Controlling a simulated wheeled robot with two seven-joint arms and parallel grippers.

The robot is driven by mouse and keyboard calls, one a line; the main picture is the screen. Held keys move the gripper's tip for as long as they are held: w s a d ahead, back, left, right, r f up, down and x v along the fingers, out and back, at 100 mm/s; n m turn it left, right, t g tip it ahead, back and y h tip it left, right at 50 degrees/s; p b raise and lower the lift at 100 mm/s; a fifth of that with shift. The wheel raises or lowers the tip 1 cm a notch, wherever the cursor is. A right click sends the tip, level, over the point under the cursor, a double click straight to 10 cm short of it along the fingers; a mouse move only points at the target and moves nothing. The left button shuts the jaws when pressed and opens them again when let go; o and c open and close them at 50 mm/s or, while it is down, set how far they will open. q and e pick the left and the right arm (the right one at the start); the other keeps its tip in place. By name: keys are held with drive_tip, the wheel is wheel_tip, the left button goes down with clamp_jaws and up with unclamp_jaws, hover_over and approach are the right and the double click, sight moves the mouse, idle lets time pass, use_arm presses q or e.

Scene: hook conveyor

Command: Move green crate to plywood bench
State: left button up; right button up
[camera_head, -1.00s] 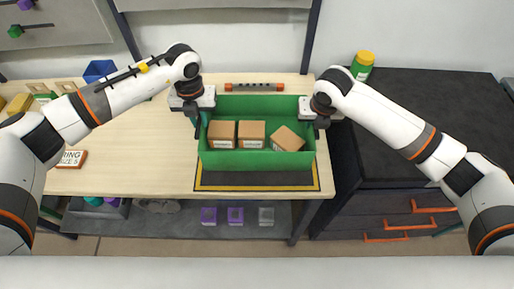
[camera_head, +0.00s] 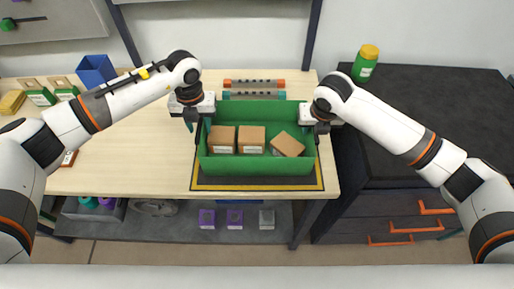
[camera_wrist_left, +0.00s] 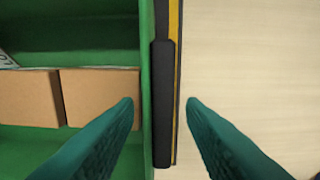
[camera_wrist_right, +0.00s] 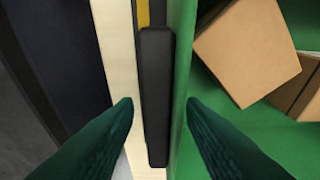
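The green crate (camera_head: 255,167) sits on the black mat with yellow edging (camera_head: 256,184) on the plywood bench (camera_head: 130,160). It holds several brown cardboard boxes (camera_head: 251,139), one turned at an angle. My left gripper (camera_head: 190,124) is at the crate's left wall. In the left wrist view its fingers (camera_wrist_left: 160,102) are apart, on either side of the wall and its dark handle (camera_wrist_left: 163,105). My right gripper (camera_head: 321,126) is at the right wall. In the right wrist view its fingers (camera_wrist_right: 160,102) are apart around the wall and handle (camera_wrist_right: 155,95).
A bar with an orange end (camera_head: 279,83) and a teal-ended bar (camera_head: 280,95) lie behind the crate. A dark cabinet (camera_head: 430,120) on the right carries a green bottle with a yellow lid (camera_head: 365,65). A blue bin (camera_head: 96,70) stands back left.

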use_arm(q)
drive_tip(key=shift+r, duration=0.15)
use_arm(e)
drive_tip(key=shift+a+r, duration=0.1)
drive_tip(key=shift+r, duration=0.2)
use_arm(q)
wheel_tip(320, 180, up, 12)
drive_tip(key=shift+f, duration=0.1)
use_arm(e)
drive_tip(key=v, duration=1.1)
drive_tip(key=shift+s+r, duration=0.1)
drive_tip(key=shift+r, duration=0.1)
